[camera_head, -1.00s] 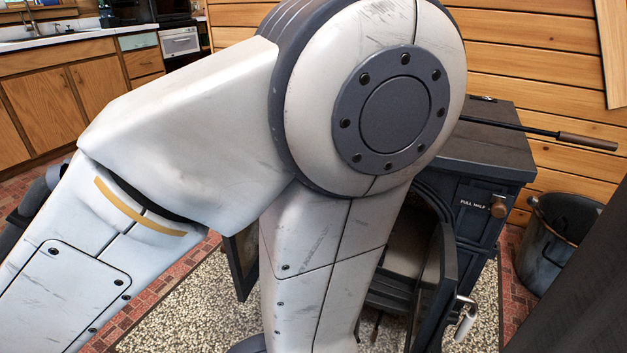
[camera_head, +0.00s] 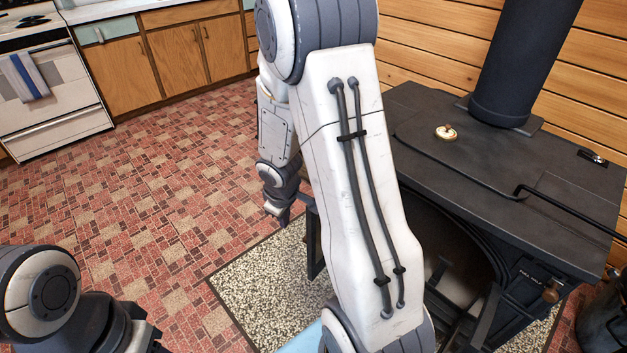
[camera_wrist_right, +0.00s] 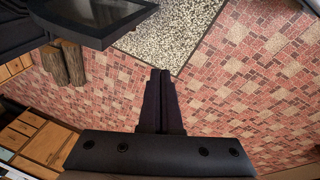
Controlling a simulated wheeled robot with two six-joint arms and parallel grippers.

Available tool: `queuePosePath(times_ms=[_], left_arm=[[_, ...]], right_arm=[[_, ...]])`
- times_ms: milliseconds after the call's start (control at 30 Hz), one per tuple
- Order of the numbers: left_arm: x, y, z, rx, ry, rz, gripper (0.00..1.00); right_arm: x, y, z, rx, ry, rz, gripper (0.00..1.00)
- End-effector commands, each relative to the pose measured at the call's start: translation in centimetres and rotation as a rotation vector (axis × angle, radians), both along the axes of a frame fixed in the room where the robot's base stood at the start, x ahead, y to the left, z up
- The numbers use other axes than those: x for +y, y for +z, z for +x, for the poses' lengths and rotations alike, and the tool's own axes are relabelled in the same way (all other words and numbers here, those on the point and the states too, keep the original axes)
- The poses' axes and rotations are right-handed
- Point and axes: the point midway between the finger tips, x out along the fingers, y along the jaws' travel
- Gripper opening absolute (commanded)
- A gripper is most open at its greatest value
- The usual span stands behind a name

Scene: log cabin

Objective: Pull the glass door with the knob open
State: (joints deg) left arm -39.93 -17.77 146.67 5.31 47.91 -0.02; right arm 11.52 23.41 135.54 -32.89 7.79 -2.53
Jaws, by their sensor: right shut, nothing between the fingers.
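A black stove (camera_head: 440,130) stands at the right in the head view. A dark door panel (camera_head: 314,245) juts out from the left side of its front, partly hidden by my right arm. In the wrist view, a dark-framed door with a glass pane (camera_wrist_right: 95,14) shows at the top left. I cannot make out a knob on it. My right gripper (camera_head: 283,218) hangs left of that panel in the head view. In the wrist view my right gripper (camera_wrist_right: 160,73) is shut and empty, over the floor, apart from the glass door. My left gripper is not seen.
A small wooden knob (camera_head: 550,295) is on the stove's front at right. A speckled hearth mat (camera_head: 265,290) lies before the stove. Logs (camera_wrist_right: 62,62) lie near the glass door in the wrist view. Brick-patterned floor (camera_head: 150,200) is clear toward the cabinets (camera_head: 195,50).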

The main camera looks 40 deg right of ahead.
Motion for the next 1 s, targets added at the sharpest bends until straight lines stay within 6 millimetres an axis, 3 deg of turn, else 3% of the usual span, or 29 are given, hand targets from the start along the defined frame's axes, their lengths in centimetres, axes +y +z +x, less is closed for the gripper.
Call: queuePosePath(times_ms=[33, 100, 233, 400, 567, 733, 1000], left_arm=[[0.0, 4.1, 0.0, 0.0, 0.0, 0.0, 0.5], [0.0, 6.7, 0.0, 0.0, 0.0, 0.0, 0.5], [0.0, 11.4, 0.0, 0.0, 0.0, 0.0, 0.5], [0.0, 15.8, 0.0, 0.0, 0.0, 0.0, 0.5], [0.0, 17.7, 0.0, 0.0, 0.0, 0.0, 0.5], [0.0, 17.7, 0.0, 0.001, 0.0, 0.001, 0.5], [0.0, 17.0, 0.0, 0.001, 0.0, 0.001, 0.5]], right_arm=[[-2.5, 2.2, -0.2, 0.005, -0.024, 0.012, 0.0], [-5.2, 2.6, -0.5, -0.007, -0.036, 0.034, 0.0], [-9.4, 3.1, -2.1, -0.034, -0.059, 0.097, 0.0], [-12.4, 3.3, -4.7, -0.084, -0.083, 0.189, 0.0], [-13.3, 3.2, -6.2, -0.122, -0.098, 0.244, 0.0], [-13.4, 2.2, -6.4, -0.136, -0.099, 0.263, 0.0], [-12.8, -2.4, -4.7, -0.135, -0.097, 0.264, 0.0]])
